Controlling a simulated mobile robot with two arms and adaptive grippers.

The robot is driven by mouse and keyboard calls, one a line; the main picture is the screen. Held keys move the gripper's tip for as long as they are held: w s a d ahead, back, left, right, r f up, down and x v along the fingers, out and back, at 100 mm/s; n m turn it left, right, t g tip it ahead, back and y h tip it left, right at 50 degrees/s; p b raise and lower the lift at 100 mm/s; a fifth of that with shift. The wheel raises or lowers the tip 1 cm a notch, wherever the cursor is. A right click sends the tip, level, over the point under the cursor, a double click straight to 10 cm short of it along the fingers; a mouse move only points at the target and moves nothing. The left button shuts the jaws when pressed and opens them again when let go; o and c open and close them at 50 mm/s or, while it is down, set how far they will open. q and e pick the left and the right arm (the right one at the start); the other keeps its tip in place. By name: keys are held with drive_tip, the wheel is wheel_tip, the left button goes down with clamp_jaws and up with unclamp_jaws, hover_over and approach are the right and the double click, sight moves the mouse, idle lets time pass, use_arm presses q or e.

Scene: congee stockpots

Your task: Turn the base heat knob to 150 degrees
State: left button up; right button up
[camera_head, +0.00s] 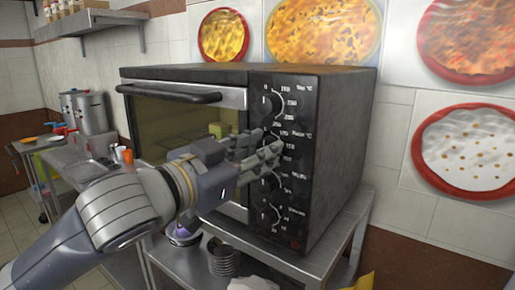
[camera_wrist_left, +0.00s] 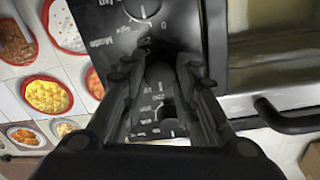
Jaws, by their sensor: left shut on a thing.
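The black toaster oven (camera_head: 312,165) stands on a metal table with a column of dials on its right front panel. My left gripper (camera_head: 270,148) reaches in from the left, its fingers at the second dial from the top, the base heat knob. In the left wrist view the gripper (camera_wrist_left: 160,66) is shut around this dark knob (camera_wrist_left: 159,76), which shows between the fingers. The fingers hide most of the knob and its pointer, so its setting cannot be read. The top heat knob (camera_head: 271,103) is free above. My right gripper is not in view.
The oven door handle (camera_head: 168,92) juts out left of the panel; it also shows in the left wrist view (camera_wrist_left: 292,118). The mode knob (camera_wrist_left: 142,8) is close to the fingers. Stacked dark bowls (camera_head: 223,260) stand below the oven. Metal pots (camera_head: 91,112) are at the far left.

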use_arm(q)
drive_tip(key=m+y+p, duration=0.1)
drive_tip(key=m+p, duration=0.6)
drive_tip(key=m, duration=0.7)
drive_tip(key=shift+r, duration=0.1)
drive_tip(key=shift+m+p, duration=0.3)
idle(0.4)
drive_tip(key=o, duration=1.1)
